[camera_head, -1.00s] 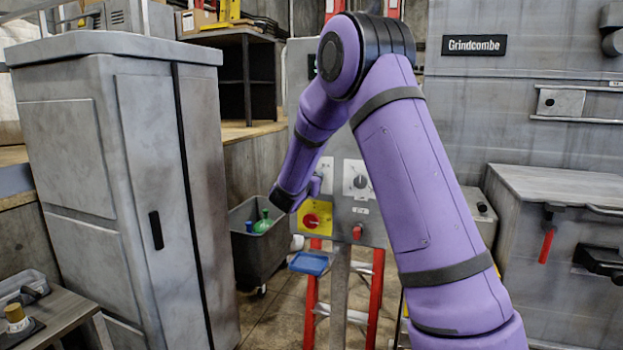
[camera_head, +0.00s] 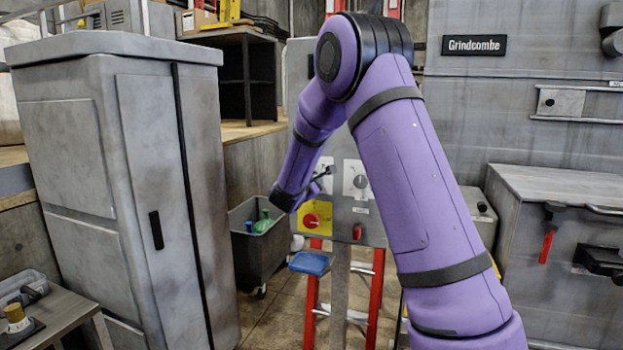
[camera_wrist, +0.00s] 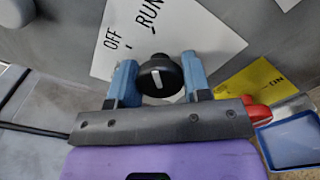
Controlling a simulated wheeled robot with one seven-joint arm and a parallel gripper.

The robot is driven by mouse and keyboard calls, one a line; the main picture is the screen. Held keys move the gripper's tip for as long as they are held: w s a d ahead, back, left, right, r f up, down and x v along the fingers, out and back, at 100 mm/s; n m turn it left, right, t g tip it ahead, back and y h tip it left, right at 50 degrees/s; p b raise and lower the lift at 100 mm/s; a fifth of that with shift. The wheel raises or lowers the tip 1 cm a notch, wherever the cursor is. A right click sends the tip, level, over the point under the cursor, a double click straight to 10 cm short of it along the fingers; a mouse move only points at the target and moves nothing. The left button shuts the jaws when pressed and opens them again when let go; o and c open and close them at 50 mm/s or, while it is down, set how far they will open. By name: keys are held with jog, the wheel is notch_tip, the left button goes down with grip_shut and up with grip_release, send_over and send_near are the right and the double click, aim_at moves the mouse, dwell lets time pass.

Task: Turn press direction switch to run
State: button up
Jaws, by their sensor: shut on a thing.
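A black rotary switch (camera_wrist: 160,77) with a short white mark on its face sits on a white plate (camera_wrist: 100,62). The plate reads OFF and RUN in the wrist view. My gripper (camera_wrist: 160,80) has one blue finger on each side of the switch and is shut on it. I cannot tell for sure which label the mark lines up with. In the head view my gripper (camera_head: 326,173) is at the left plate of the grey control panel (camera_head: 345,222), and its wrist partly hides that plate.
A second white plate with a knob (camera_head: 357,181) is just to the right. Below are a red button on yellow (camera_head: 312,220) and a red switch (camera_head: 357,232). A red stepladder (camera_head: 377,290) and a grey bin (camera_head: 262,255) stand below and behind. A grey cabinet (camera_head: 135,180) stands left.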

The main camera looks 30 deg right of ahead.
dwell(0.3)
jog(key=o, duration=0.9)
jog(key=v, duration=1.1)
